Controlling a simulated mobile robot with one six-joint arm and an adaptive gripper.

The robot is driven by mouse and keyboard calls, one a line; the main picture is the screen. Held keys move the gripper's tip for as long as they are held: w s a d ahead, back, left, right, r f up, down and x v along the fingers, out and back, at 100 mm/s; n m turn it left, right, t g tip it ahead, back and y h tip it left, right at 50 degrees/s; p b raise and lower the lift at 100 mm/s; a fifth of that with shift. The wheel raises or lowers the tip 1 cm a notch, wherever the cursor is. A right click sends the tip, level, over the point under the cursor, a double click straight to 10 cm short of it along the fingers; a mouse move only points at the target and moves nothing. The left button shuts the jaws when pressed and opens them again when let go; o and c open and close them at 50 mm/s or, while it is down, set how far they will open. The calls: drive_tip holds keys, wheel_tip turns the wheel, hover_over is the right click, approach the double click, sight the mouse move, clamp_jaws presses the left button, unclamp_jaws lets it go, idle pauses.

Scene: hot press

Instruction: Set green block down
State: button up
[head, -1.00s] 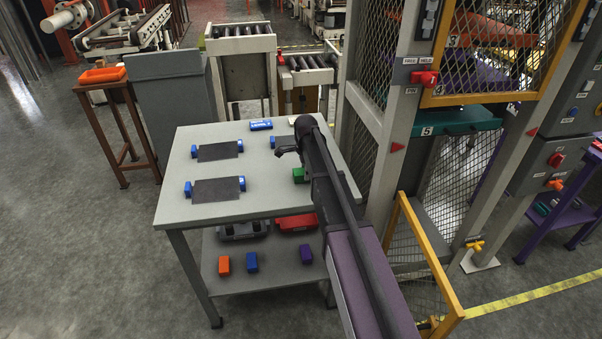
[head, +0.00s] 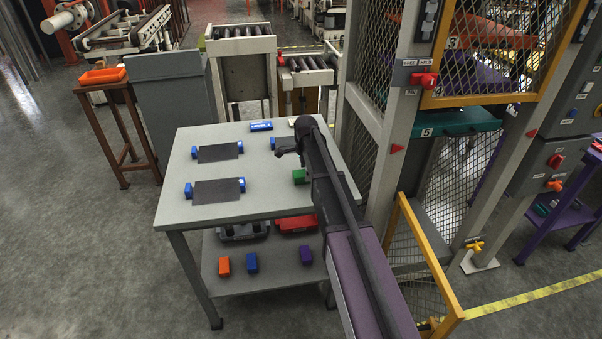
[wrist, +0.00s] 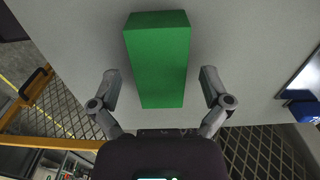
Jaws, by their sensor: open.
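The green block (head: 299,176) is on the grey table top (head: 262,205), toward its right side, partly hidden by my arm in the head view. In the wrist view the green block (wrist: 160,62) lies on the pale surface, long side pointing toward my gripper. My gripper (wrist: 159,85) is open, with one finger on each side of the block's near end. A gap shows between each finger and the block. In the head view my arm covers most of the gripper.
Dark plates with blue end blocks, such as the near one (head: 217,191), lie on the table. Orange (head: 224,265), blue (head: 252,262) and purple (head: 306,256) blocks stand on the lower shelf. A yellow-framed mesh gate (head: 425,265) and the press frame (head: 390,130) stand close on the right.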

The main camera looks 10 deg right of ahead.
sight(305, 172)
wheel_tip(305, 172, up, 12)
drive_tip(key=p, duration=1.1)
drive_tip(key=shift+f, duration=0.15)
idle(0.5)
drive_tip(key=s+a+n, duration=0.1)
drive_tip(key=s+n, duration=1.7)
drive_tip(key=s, duration=1.1)
drive_tip(key=shift+s, duration=0.15)
